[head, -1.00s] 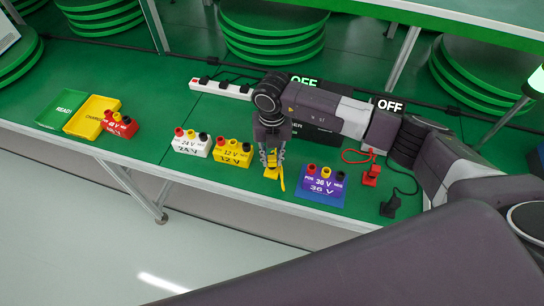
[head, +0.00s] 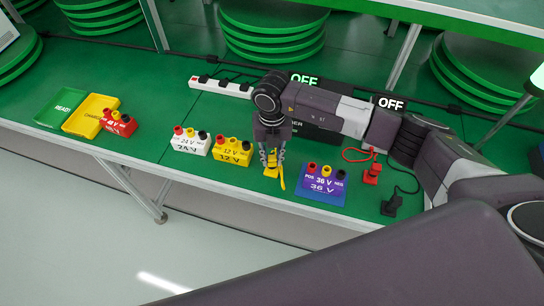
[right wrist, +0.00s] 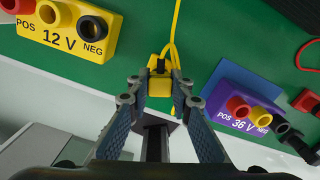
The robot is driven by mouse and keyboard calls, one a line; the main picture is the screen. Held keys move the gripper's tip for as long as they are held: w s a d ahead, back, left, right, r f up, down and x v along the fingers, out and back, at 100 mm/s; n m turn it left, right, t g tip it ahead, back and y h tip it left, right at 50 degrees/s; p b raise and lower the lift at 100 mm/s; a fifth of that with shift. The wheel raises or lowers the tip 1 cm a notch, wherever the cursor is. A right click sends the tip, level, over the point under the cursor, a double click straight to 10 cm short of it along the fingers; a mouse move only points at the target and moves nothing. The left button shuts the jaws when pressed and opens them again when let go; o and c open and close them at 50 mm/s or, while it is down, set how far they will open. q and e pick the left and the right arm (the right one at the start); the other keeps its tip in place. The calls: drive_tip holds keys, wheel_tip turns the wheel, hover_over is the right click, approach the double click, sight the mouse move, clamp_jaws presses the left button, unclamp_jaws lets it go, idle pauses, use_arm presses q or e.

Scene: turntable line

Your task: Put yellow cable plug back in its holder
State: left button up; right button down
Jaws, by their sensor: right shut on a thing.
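The yellow cable plug (head: 271,171) is at the front part of the green table, between the yellow 12 V block (head: 233,158) and the purple 36 V block (head: 324,190). My right gripper (head: 272,160) points down over it and is shut on it. In the right wrist view the yellow plug (right wrist: 159,87) sits between the fingertips, with its yellow cable (right wrist: 174,40) running away behind it. I cannot tell whether the plug touches the table, and I cannot make out a separate holder under it. My left gripper is not in view.
A red plug (head: 372,174) and a black plug (head: 391,206) stand to the right with their cables. A white 24 V block (head: 190,147), a red block (head: 119,124) and yellow and green trays (head: 88,117) are to the left. A power strip (head: 221,88) lies behind.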

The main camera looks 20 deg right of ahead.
drive_tip(key=c, duration=1.7)
unclamp_jaws()
drive_tip(key=shift+o, duration=0.2)
drive_tip(key=shift+r+p, duration=2.55)
drive_tip(key=shift+r, duration=1.25)
